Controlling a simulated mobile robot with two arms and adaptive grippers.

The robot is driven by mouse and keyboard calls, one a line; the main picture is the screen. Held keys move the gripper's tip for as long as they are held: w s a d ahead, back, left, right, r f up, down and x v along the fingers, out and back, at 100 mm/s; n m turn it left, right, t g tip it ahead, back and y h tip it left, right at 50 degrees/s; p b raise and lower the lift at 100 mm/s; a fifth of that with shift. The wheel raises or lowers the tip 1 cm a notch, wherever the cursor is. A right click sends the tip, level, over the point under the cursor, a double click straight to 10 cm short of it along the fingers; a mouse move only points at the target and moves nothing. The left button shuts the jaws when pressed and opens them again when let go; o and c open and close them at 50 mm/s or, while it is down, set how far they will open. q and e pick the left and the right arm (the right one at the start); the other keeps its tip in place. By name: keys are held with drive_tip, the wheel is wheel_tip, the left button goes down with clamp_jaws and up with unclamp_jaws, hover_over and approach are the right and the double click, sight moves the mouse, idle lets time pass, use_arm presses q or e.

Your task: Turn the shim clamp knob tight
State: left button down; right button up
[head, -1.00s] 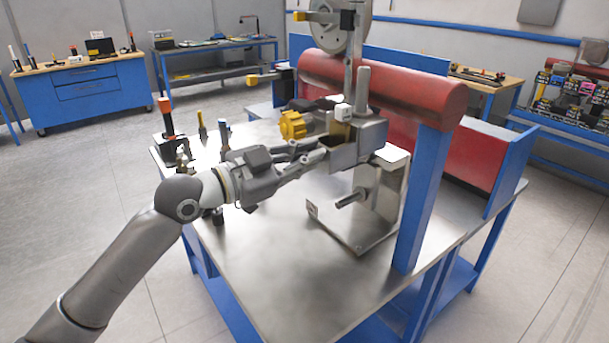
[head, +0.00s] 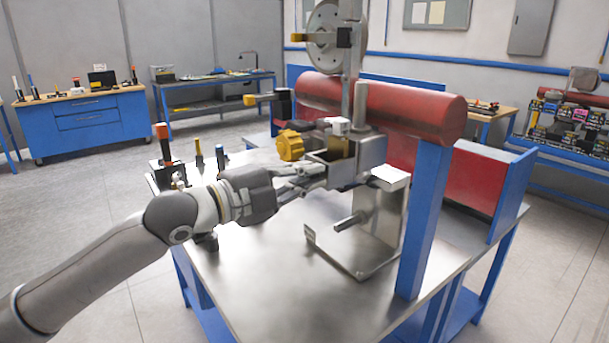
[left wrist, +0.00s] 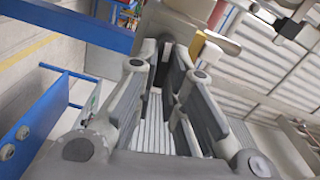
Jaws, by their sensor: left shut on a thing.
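My left gripper (head: 318,175) reaches from the left to the side of a metal clamp block (head: 370,155) on the steel table. Its fingers are shut on a small part at the block, which I take for the shim clamp knob. The fingers hide most of it. In the left wrist view the gripper (left wrist: 168,50) has its fingertips close together against a dark part, just below the grey metal body (left wrist: 180,25). A yellow lobed knob (head: 290,145) sits just above and left of the fingers, apart from them. My right gripper is not in view.
A red beam (head: 410,105) runs behind the block, with a blue post (head: 425,215) to its right. A metal stand (head: 375,235) with a protruding rod is below. Orange-topped and other upright tools (head: 163,145) stand at the table's left. The front tabletop (head: 270,275) is clear.

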use_arm(q)
drive_tip(key=shift+f+m, duration=0.15)
drive_tip(key=shift+m, duration=0.85)
drive_tip(key=c, duration=1.5)
unclamp_jaws()
drive_tip(key=v, duration=1.2)
